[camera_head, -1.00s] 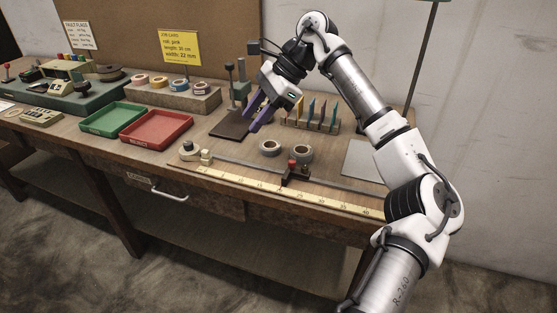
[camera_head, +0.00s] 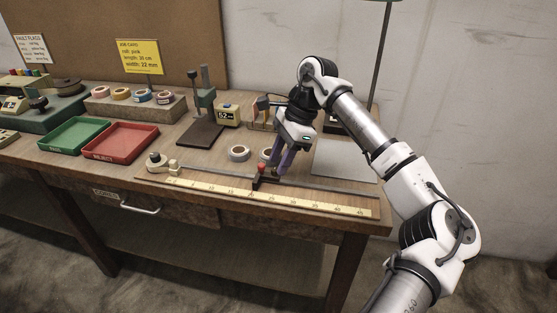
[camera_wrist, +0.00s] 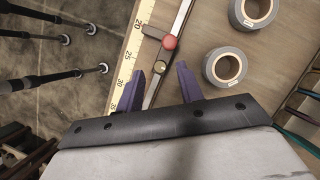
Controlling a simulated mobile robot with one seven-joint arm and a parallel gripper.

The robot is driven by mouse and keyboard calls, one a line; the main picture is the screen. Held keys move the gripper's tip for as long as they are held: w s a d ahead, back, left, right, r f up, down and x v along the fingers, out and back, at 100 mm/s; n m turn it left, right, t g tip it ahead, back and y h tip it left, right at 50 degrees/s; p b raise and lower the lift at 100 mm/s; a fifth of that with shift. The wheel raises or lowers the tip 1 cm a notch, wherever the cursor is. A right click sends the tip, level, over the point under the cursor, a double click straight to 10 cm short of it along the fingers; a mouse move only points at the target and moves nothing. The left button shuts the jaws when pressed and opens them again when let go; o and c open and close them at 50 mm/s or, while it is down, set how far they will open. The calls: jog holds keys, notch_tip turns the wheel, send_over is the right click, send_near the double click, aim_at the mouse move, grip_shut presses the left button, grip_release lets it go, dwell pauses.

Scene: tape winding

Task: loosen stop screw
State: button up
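The stop screw has a red knob (camera_head: 261,168) on top of a dark stop block (camera_head: 262,183), which sits on a metal rail along the yellow ruler (camera_head: 200,188). My gripper (camera_head: 280,172) points down just right of the red knob. In the wrist view, the red knob (camera_wrist: 169,42) lies beyond the fingertips, and my gripper (camera_wrist: 160,70) straddles part of the rail (camera_wrist: 153,82). Contact with the knob does not show.
Two grey tape rolls (camera_wrist: 225,66) (camera_wrist: 253,10) lie close to the rail. A small clamp-like fitting (camera_head: 158,162) is at the rail's left end. A pale plate (camera_head: 345,160) lies right.

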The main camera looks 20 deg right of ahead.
jog(key=shift+a+f, duration=0.25)
jog(key=shift+f, duration=0.35)
grip_shut()
